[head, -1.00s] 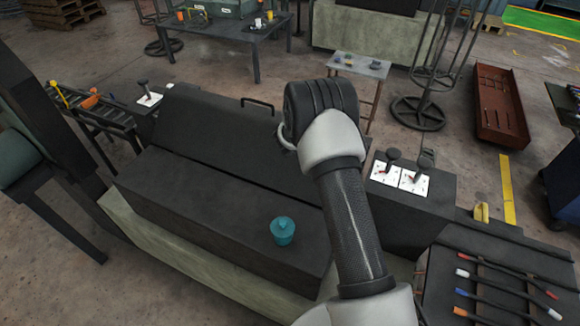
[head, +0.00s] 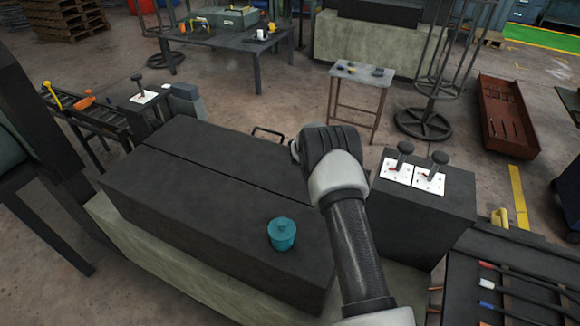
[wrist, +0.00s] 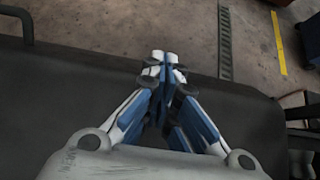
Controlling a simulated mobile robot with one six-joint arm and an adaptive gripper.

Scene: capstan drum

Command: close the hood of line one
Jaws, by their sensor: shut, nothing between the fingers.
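The hood (head: 225,158) is a long dark grey cover on the machine in the head view. It lies about level with the dark front housing (head: 170,205), with a thin dark seam between them. Its bar handle (head: 267,134) sticks out at the far edge and also shows in the wrist view (wrist: 27,27). In the wrist view my gripper (wrist: 164,58) is shut and empty, with its tips at the hood's far edge; I cannot tell whether they touch. In the head view my arm hides the gripper and the hood's right end.
A teal lidded pot (head: 282,234) stands on the front housing. Two levers on white plates (head: 397,172) (head: 429,180) stand on the block at right. A small table (head: 361,72), a wire rack (head: 425,125) and a red tray (head: 507,115) are behind, with open floor between.

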